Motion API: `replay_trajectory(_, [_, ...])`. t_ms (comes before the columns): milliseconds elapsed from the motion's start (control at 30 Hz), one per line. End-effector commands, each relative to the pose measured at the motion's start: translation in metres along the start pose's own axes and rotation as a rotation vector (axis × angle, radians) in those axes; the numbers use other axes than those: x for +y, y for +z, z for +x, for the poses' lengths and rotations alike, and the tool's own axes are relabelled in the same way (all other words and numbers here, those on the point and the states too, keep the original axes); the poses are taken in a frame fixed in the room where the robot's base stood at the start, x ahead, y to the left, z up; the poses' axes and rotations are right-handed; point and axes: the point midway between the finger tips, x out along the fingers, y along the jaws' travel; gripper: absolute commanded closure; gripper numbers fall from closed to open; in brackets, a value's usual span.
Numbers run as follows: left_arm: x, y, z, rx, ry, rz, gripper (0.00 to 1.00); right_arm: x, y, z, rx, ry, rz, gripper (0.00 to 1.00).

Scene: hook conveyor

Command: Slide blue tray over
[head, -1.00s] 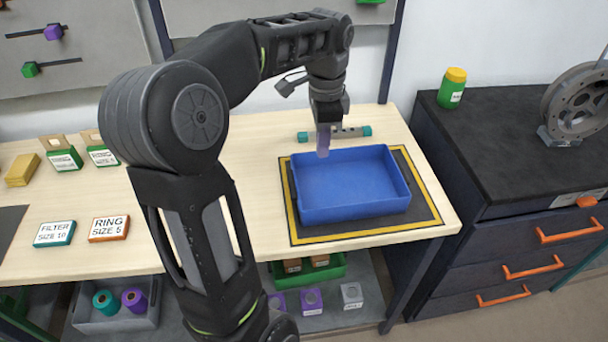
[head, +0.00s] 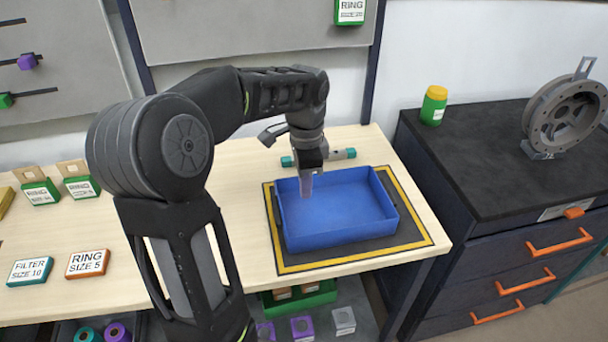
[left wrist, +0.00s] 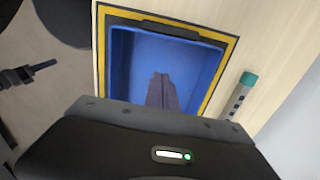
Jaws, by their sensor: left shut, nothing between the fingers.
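The blue tray (head: 345,212) sits on a dark mat with a yellow border (head: 425,240) at the right end of the wooden table. It is open and looks empty; it also shows in the left wrist view (left wrist: 205,62). My left gripper (head: 306,190) points down over the left part of the tray, fingers shut with nothing between them. In the left wrist view the shut fingers (left wrist: 161,92) show against the tray's blue inside. I cannot tell whether the fingertips touch the tray.
A grey rod with teal ends (head: 330,157) lies behind the tray. Signs for filter (head: 30,270) and ring (head: 88,263) lie on the left of the table. A dark cabinet (head: 490,150) with a green bottle (head: 433,105) and a grey reel (head: 565,112) stands right.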

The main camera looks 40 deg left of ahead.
Motion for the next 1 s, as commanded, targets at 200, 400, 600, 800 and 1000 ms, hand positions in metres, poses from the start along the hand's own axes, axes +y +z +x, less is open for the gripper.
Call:
replay_trajectory(200, [0.001,0.001,0.046,-0.003,0.003,-0.001,1.00,-0.002,0.000,-0.004,0.000,0.000,0.000,0.64])
replay_trajectory(400, [-0.001,0.026,0.050,-0.001,-0.002,-0.004,1.00,-0.004,0.001,-0.012,-0.002,0.002,0.001,0.64])
replay_trajectory(600, [0.000,0.039,0.051,0.000,0.000,-0.001,1.00,-0.005,0.001,-0.014,-0.004,0.004,0.003,0.64])
replay_trajectory(800, [0.000,0.040,0.052,0.000,-0.001,-0.001,1.00,-0.004,0.002,-0.014,-0.004,0.004,0.003,0.64])
replay_trajectory(1000, [0.000,0.043,0.051,0.000,-0.001,-0.002,1.00,-0.004,0.002,-0.014,-0.004,0.004,0.003,0.64])
